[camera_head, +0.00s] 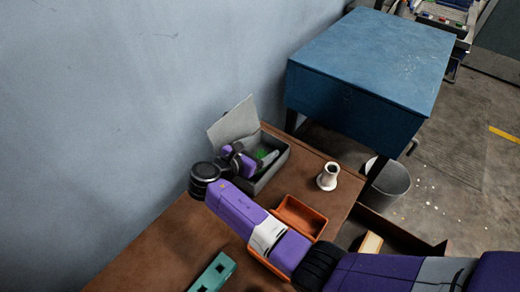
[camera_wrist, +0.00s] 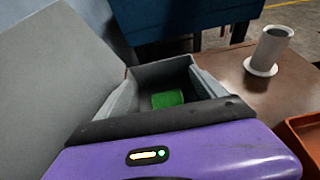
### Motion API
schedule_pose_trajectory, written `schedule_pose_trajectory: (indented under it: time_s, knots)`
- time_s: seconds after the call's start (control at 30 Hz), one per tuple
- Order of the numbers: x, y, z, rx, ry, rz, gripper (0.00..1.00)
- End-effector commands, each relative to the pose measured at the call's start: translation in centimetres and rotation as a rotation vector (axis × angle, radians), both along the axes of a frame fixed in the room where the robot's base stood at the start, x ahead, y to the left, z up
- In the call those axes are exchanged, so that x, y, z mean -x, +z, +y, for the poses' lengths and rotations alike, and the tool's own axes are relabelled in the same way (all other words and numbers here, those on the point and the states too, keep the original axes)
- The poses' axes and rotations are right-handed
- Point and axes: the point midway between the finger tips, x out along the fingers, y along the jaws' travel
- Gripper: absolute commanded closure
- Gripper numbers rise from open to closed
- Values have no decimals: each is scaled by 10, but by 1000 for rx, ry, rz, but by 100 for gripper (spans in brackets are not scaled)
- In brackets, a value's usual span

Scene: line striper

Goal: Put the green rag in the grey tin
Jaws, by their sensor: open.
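The grey tin (camera_head: 272,178) stands on the brown table against the wall with its lid raised; it also shows in the wrist view (camera_wrist: 160,70). The green rag (camera_wrist: 167,99) is inside the tin, seen as a small green patch; in the head view a bit of it (camera_head: 261,153) shows past my gripper. My gripper (camera_head: 256,158) is open at the tin's opening, its light grey fingers apart on either side of the rag in the wrist view. I cannot tell whether the rag touches the fingers. My wrist hides part of the tin.
A white cup-like holder (camera_head: 328,177) stands right of the tin. An open orange box (camera_head: 301,218) lies under my arm. A teal object (camera_head: 213,272) is at the front. A blue cabinet (camera_head: 372,60) and a grey bin (camera_head: 391,187) stand beyond the table.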

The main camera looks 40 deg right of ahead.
Motion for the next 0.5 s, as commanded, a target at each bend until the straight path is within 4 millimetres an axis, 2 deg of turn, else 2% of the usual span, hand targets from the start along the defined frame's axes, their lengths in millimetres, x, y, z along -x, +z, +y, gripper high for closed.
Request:
schedule_pose_trajectory:
  time_s: [0.03, 0.3, 0.5]
  knots:
    - [1, 3, 12, 0, 8, 0, 20]
    - [11, 25, 64, 0, 7, 0, 20]
    - [17, 38, 94, 0, 6, 0, 20]
